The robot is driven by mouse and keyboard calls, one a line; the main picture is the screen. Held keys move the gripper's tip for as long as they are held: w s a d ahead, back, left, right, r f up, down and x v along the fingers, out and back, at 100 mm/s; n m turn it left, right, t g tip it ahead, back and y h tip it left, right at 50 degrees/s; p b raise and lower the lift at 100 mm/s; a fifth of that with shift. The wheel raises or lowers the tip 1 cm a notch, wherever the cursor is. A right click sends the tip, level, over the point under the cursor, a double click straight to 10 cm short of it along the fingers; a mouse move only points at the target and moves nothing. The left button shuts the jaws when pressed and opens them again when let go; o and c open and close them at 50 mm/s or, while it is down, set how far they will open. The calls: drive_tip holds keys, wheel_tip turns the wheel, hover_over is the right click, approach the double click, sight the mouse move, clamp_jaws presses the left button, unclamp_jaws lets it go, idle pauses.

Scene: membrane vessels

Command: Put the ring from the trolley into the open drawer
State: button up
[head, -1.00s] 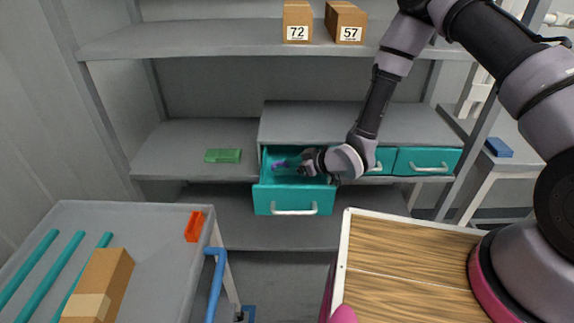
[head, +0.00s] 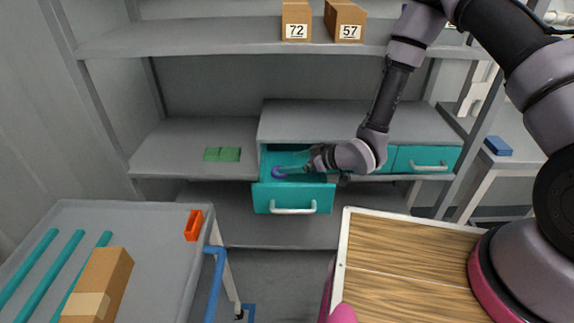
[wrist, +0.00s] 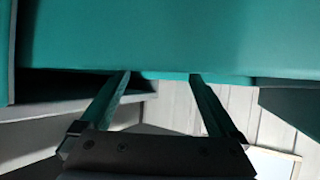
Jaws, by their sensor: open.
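The purple ring (head: 278,173) lies inside the open teal drawer (head: 268,195), toward its left side. The drawer hangs pulled out under the grey shelf unit, its white handle facing me. My gripper (head: 305,167) is open and empty, at the drawer to the right of the ring and apart from it. In the wrist view my gripper (wrist: 160,78) shows two spread fingers with nothing between them, close to a teal surface. The ring is not visible in the wrist view.
The grey trolley (head: 150,225) at left carries teal rods, a cardboard box (head: 105,280) and an orange block (head: 194,225). Two shut teal drawers (head: 420,160) are right of the open one. A green item (head: 222,154) lies on the shelf to the left.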

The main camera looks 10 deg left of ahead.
drive_tip(key=v, duration=0.9)
drive_tip(key=w+d+r+m+t+h, duration=0.2)
drive_tip(key=w+d+r+m+h, duration=0.3)
drive_tip(key=d+r, duration=0.6)
drive_tip(key=w+d+r+m+t+h, duration=0.2)
drive_tip(key=w+d+r+m+h, duration=0.15)
drive_tip(key=w+d+r, duration=0.6)
drive_tip(key=s+d+r+m+h, duration=0.2)
drive_tip(key=s+d+r+m, duration=0.4)
drive_tip(key=s+d+r, duration=0.65)
drive_tip(key=s+r+m+y, duration=0.1)
drive_tip(key=s+r+m, duration=0.3)
drive_tip(key=s+r, duration=0.3)
drive_tip(key=s, duration=0.4)
drive_tip(key=shift+a+r+g, duration=0.35)
drive_tip(key=shift+a+g, duration=0.05)
